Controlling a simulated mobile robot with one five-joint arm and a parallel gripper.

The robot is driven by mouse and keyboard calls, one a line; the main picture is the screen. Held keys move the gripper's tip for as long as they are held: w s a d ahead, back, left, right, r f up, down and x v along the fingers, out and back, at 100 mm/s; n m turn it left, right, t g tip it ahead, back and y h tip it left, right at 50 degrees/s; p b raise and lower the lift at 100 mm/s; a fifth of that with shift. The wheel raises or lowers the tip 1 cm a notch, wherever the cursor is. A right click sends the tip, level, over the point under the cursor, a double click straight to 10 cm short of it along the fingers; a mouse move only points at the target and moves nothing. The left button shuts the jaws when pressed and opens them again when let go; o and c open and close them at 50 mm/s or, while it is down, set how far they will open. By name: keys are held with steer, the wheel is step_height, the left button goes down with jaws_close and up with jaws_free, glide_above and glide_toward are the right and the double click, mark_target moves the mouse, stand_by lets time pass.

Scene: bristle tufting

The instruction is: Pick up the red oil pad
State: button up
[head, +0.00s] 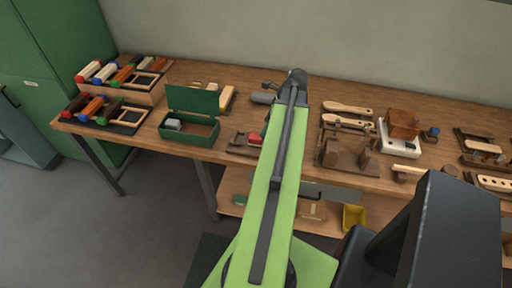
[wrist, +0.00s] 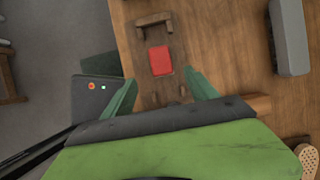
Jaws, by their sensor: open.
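The red oil pad (wrist: 161,60) lies on a dark wooden tray or board (wrist: 154,30) on the bench, seen in the wrist view. In the head view the red pad (head: 255,138) shows just left of my arm, partly hidden by it. My gripper (wrist: 161,88) is open in the wrist view, with its two green fingers spread to either side and below the pad in the picture. Nothing is between the fingers except the view of the board. In the head view the gripper end (head: 293,78) reaches over the bench.
A green open box (head: 190,140) stands left of the board. Racks of coloured-ended blocks (head: 105,112) are at the far left. Wooden brushes (head: 347,108), a fixture (head: 345,155) and a white tray (head: 400,145) lie to the right. A grey block (wrist: 288,38) lies right of the board.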

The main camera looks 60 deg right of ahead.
mark_target(257, 136)
steer(key=b+x, duration=0.2)
steer(key=x, duration=0.2)
steer(key=shift+f+b, duration=0.3)
steer(key=shift+b, duration=0.05)
steer(key=shift+w+f, duration=0.1)
steer(key=shift+f, duration=0.05)
steer(key=b+x, duration=0.5)
steer(key=shift+d+f, duration=0.1)
steer(key=shift+d, duration=0.05)
steer(key=shift+c, duration=0.5)
jaws_close()
steer(key=shift+r+p, duration=0.3)
steer(key=shift+r, duration=0.05)
